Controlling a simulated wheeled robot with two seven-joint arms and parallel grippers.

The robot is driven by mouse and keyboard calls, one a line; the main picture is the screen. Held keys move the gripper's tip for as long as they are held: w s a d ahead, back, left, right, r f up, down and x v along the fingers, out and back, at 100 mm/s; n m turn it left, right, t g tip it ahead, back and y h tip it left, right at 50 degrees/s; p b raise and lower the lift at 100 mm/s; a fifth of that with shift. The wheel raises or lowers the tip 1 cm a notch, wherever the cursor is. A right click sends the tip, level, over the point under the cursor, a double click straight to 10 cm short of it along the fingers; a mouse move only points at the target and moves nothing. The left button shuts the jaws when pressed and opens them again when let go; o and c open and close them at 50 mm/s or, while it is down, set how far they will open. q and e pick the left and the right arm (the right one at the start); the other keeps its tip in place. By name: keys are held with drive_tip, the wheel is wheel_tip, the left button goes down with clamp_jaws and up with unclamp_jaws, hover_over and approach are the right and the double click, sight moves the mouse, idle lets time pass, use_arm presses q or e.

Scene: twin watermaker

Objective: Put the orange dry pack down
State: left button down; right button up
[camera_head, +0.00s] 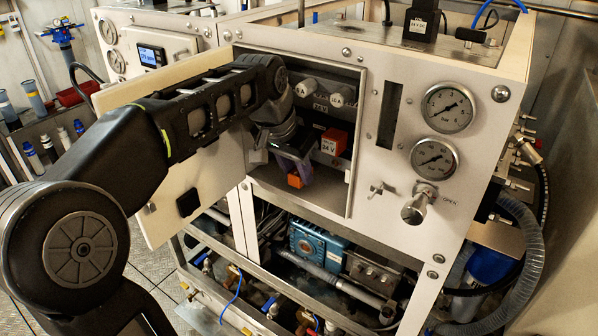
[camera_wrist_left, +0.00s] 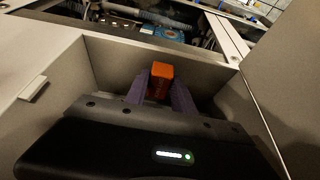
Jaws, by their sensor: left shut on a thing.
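The orange dry pack (camera_head: 295,181) is small and boxy, held low in the open cabinet bay. It also shows in the left wrist view (camera_wrist_left: 160,70), between two purple fingers. My left gripper (camera_head: 300,172) is shut on it, inside the bay near its front opening. The fingers hide part of the pack, and I cannot tell whether it touches the bay floor. My right gripper is in neither view.
The open door (camera_head: 165,205) stands left of the bay. Gauges (camera_head: 448,107) and a valve knob (camera_head: 416,207) are on the panel to the right.

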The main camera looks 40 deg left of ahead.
use_arm(q)
drive_tip(key=shift+p+x, duration=0.35)
drive_tip(key=shift+x, duration=0.4)
drive_tip(key=shift+w, duration=0.15)
drive_tip(key=shift+f, duration=0.2)
drive_tip(key=c, duration=1.1)
unclamp_jaws()
drive_tip(key=shift+o, duration=0.2)
drive_tip(key=shift+r, duration=0.15)
drive_tip(key=shift+r, duration=0.2)
drive_tip(key=v, duration=1.1)
drive_tip(key=shift+r+b, duration=0.35)
drive_tip(key=shift+r, duration=0.05)
